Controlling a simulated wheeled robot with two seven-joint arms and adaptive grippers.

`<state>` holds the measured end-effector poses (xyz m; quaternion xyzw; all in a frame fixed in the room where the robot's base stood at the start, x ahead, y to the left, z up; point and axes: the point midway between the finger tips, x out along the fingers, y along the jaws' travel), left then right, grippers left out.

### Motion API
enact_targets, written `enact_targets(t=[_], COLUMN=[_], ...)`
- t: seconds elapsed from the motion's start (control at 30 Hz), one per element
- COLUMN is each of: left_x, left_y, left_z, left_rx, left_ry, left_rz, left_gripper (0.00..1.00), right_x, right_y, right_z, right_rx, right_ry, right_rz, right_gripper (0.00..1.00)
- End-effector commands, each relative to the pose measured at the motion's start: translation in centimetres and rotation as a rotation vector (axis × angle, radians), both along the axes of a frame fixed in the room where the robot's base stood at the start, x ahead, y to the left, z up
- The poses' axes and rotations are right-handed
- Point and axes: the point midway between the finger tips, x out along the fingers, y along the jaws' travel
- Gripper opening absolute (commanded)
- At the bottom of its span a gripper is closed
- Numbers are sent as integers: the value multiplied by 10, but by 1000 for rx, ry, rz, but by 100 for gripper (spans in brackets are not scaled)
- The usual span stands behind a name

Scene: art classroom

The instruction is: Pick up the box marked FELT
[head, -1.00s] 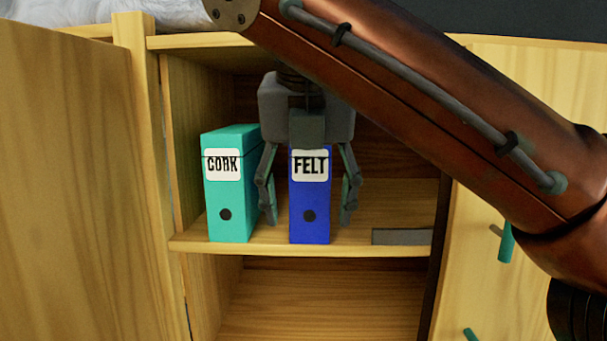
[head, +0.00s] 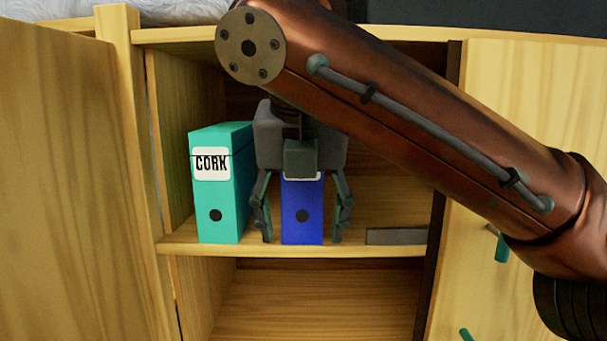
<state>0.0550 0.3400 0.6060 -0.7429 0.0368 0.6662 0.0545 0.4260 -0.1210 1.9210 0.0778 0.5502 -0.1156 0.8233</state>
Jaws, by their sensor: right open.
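The blue box marked FELT (head: 302,222) stands upright on the cabinet shelf in the head view. Its label is now mostly hidden behind my gripper's body, with only a thin strip showing. My right gripper (head: 302,225) is open, pointing down, with one finger on each side of the blue box. A narrow gap shows between the box and each finger, and I cannot tell how deep the fingers reach along it. My left gripper is not in view.
A teal box marked CORK (head: 222,200) stands close left of the gripper's left finger. A flat grey object (head: 396,236) lies on the shelf (head: 290,249) at the right. Open cabinet doors flank the compartment, and the lower compartment (head: 318,300) looks empty.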

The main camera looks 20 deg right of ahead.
Motion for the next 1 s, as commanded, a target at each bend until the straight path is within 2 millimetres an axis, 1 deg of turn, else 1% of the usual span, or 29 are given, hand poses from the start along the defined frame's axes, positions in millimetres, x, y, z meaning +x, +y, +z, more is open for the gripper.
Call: enact_targets(t=[0.2, 0.4, 0.43, 1.0], left_x=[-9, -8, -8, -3], left_y=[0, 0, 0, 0], left_z=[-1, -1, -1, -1], left_rx=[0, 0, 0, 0], left_ry=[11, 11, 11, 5], left_rz=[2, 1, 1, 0], left_gripper=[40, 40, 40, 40], right_x=[0, 0, 0, 0], right_y=[-1, -1, -1, 2], right_z=[-3, -3, -3, -5], right_rx=[-1, -1, -1, 0], right_ry=[0, 0, 0, 4], right_rz=[0, 0, 0, 4], right_gripper=[62, 62, 61, 22])
